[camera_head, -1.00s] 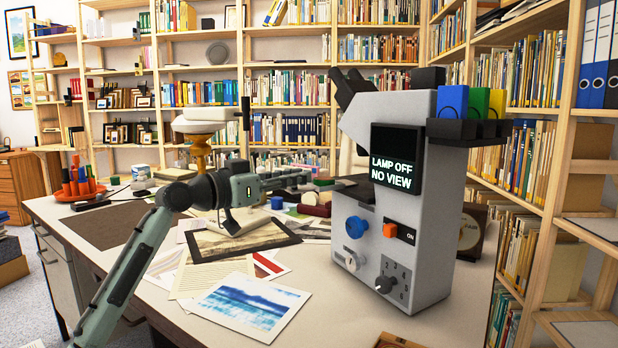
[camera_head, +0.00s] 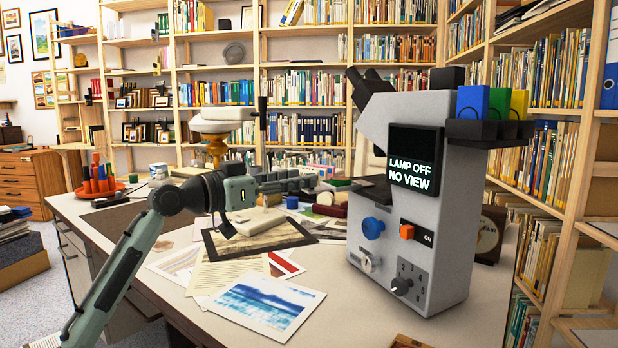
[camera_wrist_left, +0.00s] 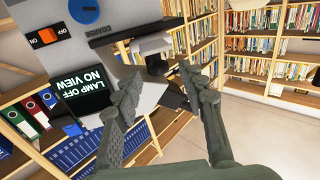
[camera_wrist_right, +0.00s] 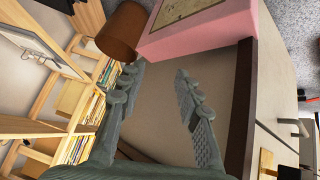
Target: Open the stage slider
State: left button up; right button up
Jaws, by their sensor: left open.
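A grey microscope (camera_head: 420,200) stands on the desk, its screen (camera_head: 413,160) reading "LAMP OFF NO VIEW". A dark stage (camera_head: 373,190) juts from its left side; it also shows as a dark ledge in the left wrist view (camera_wrist_left: 135,32). I cannot make out a separate slider. My left gripper (camera_head: 314,184) points at the stage from the left, apart from it. In the left wrist view (camera_wrist_left: 161,74) its fingers are spread and empty. My right gripper (camera_wrist_right: 160,72) is open and empty, outside the head view.
Prints (camera_head: 265,305) and a dark-framed picture (camera_head: 258,240) lie on the desk. A pink box (camera_wrist_right: 205,30) and brown cylinder (camera_wrist_right: 122,30) are near my right gripper.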

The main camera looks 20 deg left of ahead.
pick_arm(q)
jog(key=v, duration=0.8)
